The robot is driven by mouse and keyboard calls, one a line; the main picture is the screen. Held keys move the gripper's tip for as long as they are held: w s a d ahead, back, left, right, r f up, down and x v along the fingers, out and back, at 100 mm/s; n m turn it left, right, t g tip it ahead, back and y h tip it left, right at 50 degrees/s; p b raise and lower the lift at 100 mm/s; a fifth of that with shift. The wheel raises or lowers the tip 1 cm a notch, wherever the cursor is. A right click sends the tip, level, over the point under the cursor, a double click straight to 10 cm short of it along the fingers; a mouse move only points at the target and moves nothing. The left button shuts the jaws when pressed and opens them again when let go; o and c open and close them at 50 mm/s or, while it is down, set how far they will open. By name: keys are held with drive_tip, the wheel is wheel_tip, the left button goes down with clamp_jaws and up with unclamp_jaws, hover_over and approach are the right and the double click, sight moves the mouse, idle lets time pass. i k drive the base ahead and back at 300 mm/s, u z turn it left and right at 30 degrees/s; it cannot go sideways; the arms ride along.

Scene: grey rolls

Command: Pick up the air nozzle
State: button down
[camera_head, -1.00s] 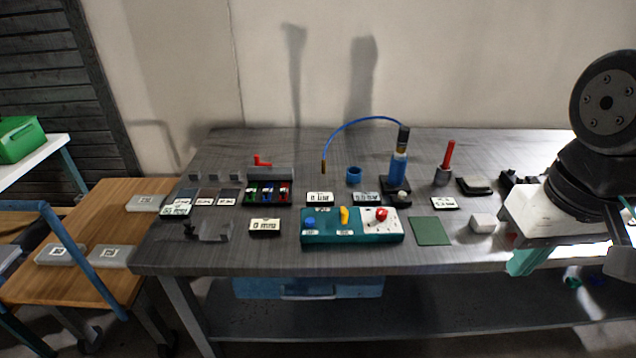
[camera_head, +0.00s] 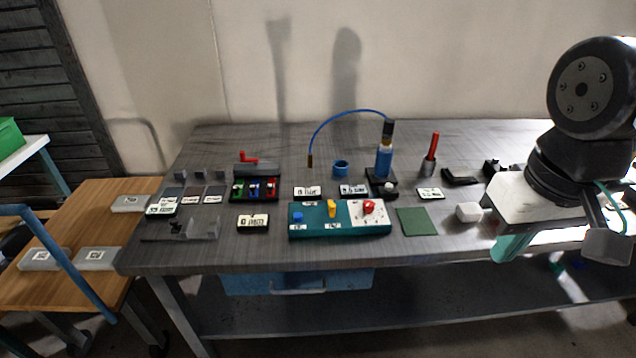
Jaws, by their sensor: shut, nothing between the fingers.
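The air nozzle is most likely the brass-coloured tip (camera_head: 310,161) at the free end of a thin blue hose (camera_head: 345,113). The hose arches left from the top of an upright blue cylinder (camera_head: 384,161) with a dark cap, which stands on a black base. The tip hangs down near the back of the table, left of a blue ring (camera_head: 341,168). Nothing touches the tip. Part of my arm shows at the right edge, well away from the nozzle. I cannot make out my gripper's fingers.
The grey table (camera_head: 190,255) holds a teal panel (camera_head: 340,229) with coloured knobs, a tray of coloured pieces (camera_head: 254,198), label plates, a green square (camera_head: 416,221), a white block (camera_head: 469,212) and a red-handled tool (camera_head: 432,148). A wooden cart (camera_head: 75,218) stands left.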

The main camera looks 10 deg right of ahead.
sight(388, 125)
drive_tip(key=z, duration=0.15)
drive_tip(key=k, duration=0.4)
drive_tip(key=u, duration=0.75)
drive_tip(key=i, duration=1.2)
drive_tip(key=z, duration=0.65)
